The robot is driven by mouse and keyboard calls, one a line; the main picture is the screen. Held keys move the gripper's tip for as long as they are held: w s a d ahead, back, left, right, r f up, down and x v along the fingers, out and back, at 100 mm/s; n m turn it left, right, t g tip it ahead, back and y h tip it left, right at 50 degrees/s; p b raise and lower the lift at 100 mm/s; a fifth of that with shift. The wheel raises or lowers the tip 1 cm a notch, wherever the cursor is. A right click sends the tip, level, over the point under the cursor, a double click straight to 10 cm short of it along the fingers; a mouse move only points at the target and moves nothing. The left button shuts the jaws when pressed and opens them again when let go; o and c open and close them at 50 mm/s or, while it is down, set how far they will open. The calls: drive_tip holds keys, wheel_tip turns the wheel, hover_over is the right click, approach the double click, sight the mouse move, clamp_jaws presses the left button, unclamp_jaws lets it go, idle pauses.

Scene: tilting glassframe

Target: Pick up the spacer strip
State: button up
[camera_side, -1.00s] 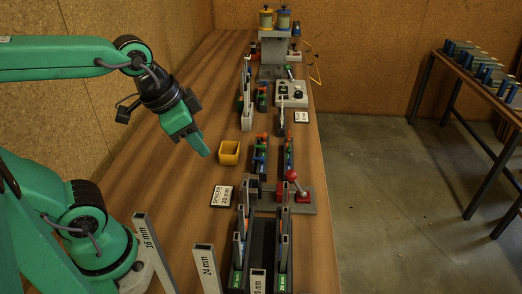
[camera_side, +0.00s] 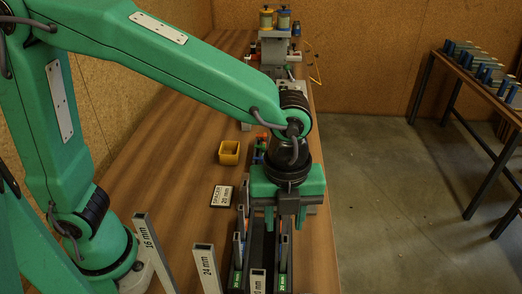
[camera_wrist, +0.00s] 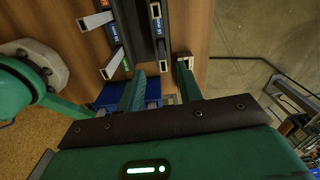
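Several pale grey spacer strips stand in a dark rack (camera_side: 262,245) with green labels at the front of the bench. One strip (camera_side: 284,246) stands at the rack's right side and another (camera_side: 238,250) at its left. My gripper (camera_side: 286,224) hangs over the far part of the rack with its two green fingers apart. In the wrist view my gripper (camera_wrist: 160,76) also shows open, with no strip clearly held. A pale strip end (camera_wrist: 186,63) is close to the right finger; I cannot tell whether they touch. My gripper and arm hide the red-knobbed lever and the far rack parts.
Larger marked blocks, 16 mm (camera_side: 151,240) and 24 mm (camera_side: 206,265), stand left of the rack. A card (camera_side: 221,196) reading spacer 20 mm and a yellow bin (camera_side: 229,152) lie on the bench. Bare wood lies left of the bin.

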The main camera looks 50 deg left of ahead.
sight(285, 248)
drive_tip(key=shift+s+d+f+m, duration=0.1)
drive_tip(key=shift+d+f+m, duration=0.15)
drive_tip(key=shift+f, duration=0.55)
drive_tip(key=shift+s+d+f+m, duration=0.1)
drive_tip(key=shift+d+f+m, duration=0.15)
drive_tip(key=shift+f, duration=0.55)
drive_tip(key=shift+f, duration=0.1)
drive_tip(key=shift+w+a+f, duration=0.15)
drive_tip(key=shift+f, duration=2.35)
clamp_jaws()
